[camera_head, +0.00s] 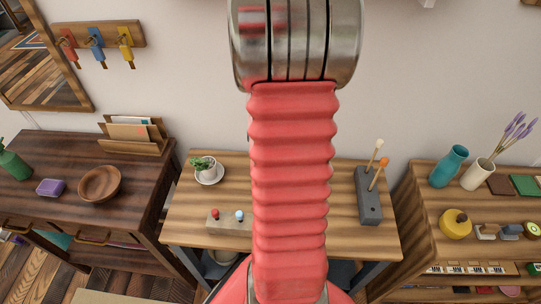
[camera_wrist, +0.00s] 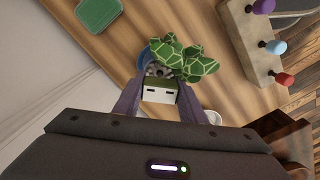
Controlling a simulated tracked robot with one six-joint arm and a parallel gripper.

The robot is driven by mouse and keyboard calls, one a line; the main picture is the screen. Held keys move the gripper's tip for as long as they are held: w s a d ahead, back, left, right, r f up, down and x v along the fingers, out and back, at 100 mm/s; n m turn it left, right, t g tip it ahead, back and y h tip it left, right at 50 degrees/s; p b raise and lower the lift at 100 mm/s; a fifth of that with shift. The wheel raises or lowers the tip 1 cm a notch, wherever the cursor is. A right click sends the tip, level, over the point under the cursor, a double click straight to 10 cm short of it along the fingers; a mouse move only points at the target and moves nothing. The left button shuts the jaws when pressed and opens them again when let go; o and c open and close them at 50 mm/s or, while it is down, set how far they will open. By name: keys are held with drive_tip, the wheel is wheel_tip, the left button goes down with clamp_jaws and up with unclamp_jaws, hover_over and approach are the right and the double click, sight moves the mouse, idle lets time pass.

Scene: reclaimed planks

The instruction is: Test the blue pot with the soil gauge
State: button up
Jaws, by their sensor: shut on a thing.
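My gripper (camera_wrist: 161,84) is in the wrist view, its two dark purplish fingers closed on a small white block with a greenish edge and two dark slots, seemingly the soil gauge (camera_wrist: 160,95). The gauge's lower end is hidden. Just beyond it is a plant with patterned green leaves (camera_wrist: 190,62) in a blue pot (camera_wrist: 145,56), mostly covered by leaves and gauge. Grey speckled soil shows beside the gauge's edge. I cannot tell whether the gauge touches the soil. In the head view my arm hides the gripper, gauge and blue pot.
A white potted plant (camera_head: 208,171) stands on the bench (camera_head: 180,222) at left. A block with coloured knobs (camera_head: 228,223) is at the front. A grey holder (camera_head: 369,200) with two sticks stands at right.

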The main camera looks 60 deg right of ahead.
drive_tip(key=shift+f, duration=0.8)
drive_tip(key=o, duration=1.2)
drive_tip(key=shift+r, duration=0.1)
wheel_tip(320, 180, up, 14)
drive_tip(key=shift+f, duration=0.25)
idle(0.9)
